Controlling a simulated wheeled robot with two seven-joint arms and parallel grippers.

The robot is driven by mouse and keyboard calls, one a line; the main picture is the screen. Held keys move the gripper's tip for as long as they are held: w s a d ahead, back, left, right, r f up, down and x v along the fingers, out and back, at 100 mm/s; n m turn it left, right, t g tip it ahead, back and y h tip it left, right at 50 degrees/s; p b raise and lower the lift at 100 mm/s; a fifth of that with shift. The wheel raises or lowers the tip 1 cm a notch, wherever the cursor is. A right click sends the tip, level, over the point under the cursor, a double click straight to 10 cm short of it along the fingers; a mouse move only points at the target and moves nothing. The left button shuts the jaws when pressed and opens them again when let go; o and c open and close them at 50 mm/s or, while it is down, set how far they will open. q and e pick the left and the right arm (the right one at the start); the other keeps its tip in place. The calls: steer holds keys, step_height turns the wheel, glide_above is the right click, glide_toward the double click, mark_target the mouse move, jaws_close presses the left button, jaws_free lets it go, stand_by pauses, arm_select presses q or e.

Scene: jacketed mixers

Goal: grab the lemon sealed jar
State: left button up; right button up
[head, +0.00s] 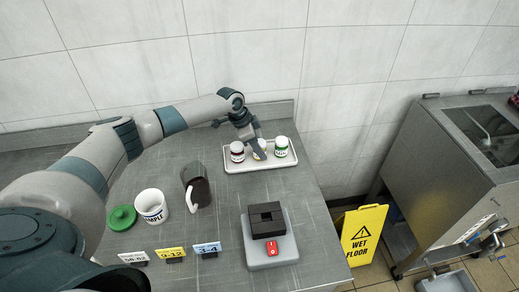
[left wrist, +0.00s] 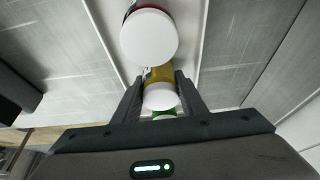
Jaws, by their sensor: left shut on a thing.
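The lemon jar (head: 262,146), yellow with a white lid, stands in the middle of three jars on a white tray (head: 248,167) in the head view. My left gripper (head: 256,149) reaches down over it and partly hides it. In the left wrist view the yellow jar (left wrist: 160,74) is between the two fingers of my left gripper (left wrist: 160,92), which are shut on it. I cannot tell whether the jar still touches the tray. My right gripper is not in view.
A dark red-labelled jar (head: 237,152) and a green-labelled jar (head: 281,147) stand close on either side. A dark pitcher (head: 196,187), a white SAMPLE mug (head: 151,206), a green lid (head: 122,217), a scale (head: 268,245) and number cards (head: 170,254) are nearer.

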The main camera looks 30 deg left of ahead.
mark_target(262, 143)
arm_select(q)
steer(key=shift+r, duration=0.2)
steer(key=shift+r+b, duration=0.3)
steer(key=shift+b, duration=0.05)
step_height(262, 143, up, 3)
steer(key=shift+s+d+r+b, duration=0.1)
steer(key=shift+d+b, duration=0.05)
steer(key=shift+b, duration=0.75)
steer(key=s+d+r+b, duration=0.3)
steer(key=s+d+r, duration=0.4)
steer(key=d, duration=0.1)
steer(key=shift+d, duration=0.4)
